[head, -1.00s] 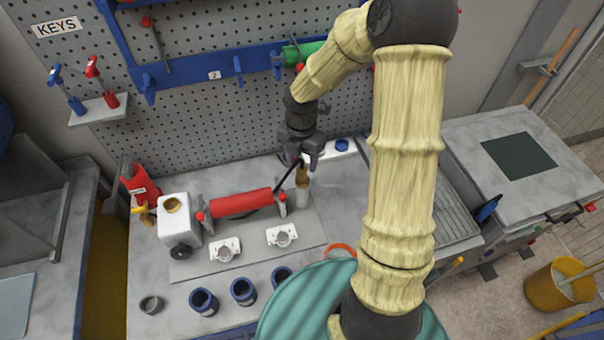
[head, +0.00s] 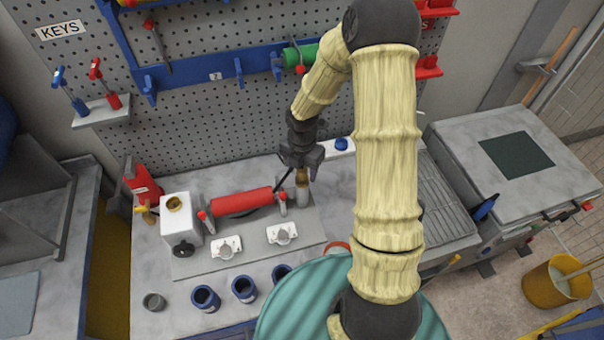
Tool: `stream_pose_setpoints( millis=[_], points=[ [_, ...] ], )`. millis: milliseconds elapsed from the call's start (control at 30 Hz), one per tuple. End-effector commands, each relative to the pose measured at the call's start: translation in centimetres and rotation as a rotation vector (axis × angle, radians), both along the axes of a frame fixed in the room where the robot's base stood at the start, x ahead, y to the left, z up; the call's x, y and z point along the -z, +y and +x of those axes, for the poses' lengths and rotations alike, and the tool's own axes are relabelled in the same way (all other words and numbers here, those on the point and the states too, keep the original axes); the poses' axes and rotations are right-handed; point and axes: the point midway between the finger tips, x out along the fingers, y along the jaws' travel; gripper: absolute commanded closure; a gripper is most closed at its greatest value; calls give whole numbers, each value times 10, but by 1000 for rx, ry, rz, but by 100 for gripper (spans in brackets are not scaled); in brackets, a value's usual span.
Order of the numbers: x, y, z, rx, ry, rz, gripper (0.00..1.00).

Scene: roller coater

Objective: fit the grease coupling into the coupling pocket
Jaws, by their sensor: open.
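A small brass-coloured piece (head: 302,176), which looks like the grease coupling, sits upright at the top of a grey cylindrical holder (head: 303,196), which may be the coupling pocket. A dark hose runs up to it from the red roller's side. How deep the piece sits in the holder cannot be told. My gripper (head: 302,166) is open, pointing down just above the brass piece. The dark fingers hide its top, and whether they touch it is unclear.
A red roller (head: 241,201) lies on a grey plate left of the holder, beside a white container (head: 181,222). Blue cups (head: 244,289) stand along the front. A pegboard (head: 230,110) rises behind.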

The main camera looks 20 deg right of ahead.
Motion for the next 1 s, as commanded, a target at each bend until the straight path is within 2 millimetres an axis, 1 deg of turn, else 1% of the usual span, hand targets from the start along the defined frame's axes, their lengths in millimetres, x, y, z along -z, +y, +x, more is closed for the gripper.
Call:
stream_pose_setpoints(
  millis=[300,333,467,500,567,600,633,667,867,1000],
  points=[
    [0,0,0,0,0,0,47],
    [0,0,0,0,0,0,49],
    [0,0,0,0,0,0,75],
    [0,0,0,0,0,0,83],
    [0,0,0,0,0,0,94],
    [0,0,0,0,0,0,98],
    [0,0,0,0,0,0,98],
    [0,0,0,0,0,0,100],
    [-2,0,0,0,-1,0,100],
    [-12,-1,1,0,-4,-1,100]
  ],
)
